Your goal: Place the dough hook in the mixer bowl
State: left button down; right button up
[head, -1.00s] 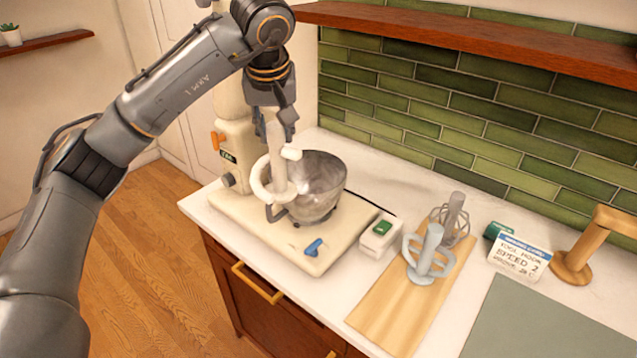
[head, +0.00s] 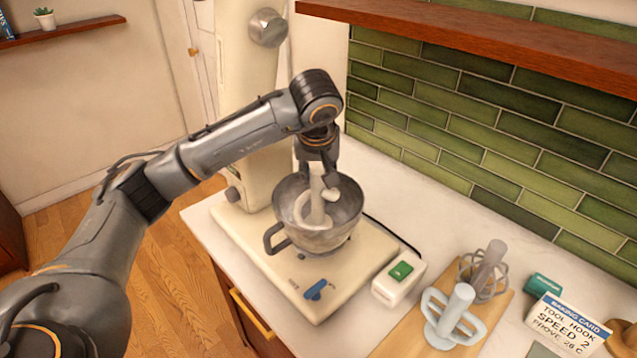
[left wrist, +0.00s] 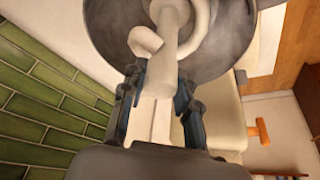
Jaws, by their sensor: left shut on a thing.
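The dough hook (head: 317,206) is off-white, with a straight shaft and a curved hook. My left gripper (head: 318,170) is shut on the top of its shaft and holds it upright. The lower part of the hook is inside the steel mixer bowl (head: 348,226); I cannot tell whether it touches the bottom. In the left wrist view the fingers (left wrist: 158,95) grip the shaft end of the hook (left wrist: 168,45), with the bowl (left wrist: 232,40) around the hook. My right gripper is not in view.
The cream mixer (head: 262,170) stands behind the bowl, its base lever blue (head: 318,289). A white box with a green button (head: 399,278) sits to the right. A flat beater (head: 452,318) and a whisk (head: 485,272) stand on a wooden board (head: 400,343). A baking card (head: 566,325) is at the right.

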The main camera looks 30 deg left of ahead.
aim_at(318, 186)
pick_arm(q)
notch_tip(318, 186, down, 3)
jog(key=shift+r+p, duration=0.15)
jog(key=shift+p, duration=0.15)
jog(key=shift+f, duration=0.25)
jog(key=c, duration=1)
grip_release()
jog(key=shift+r, duration=0.1)
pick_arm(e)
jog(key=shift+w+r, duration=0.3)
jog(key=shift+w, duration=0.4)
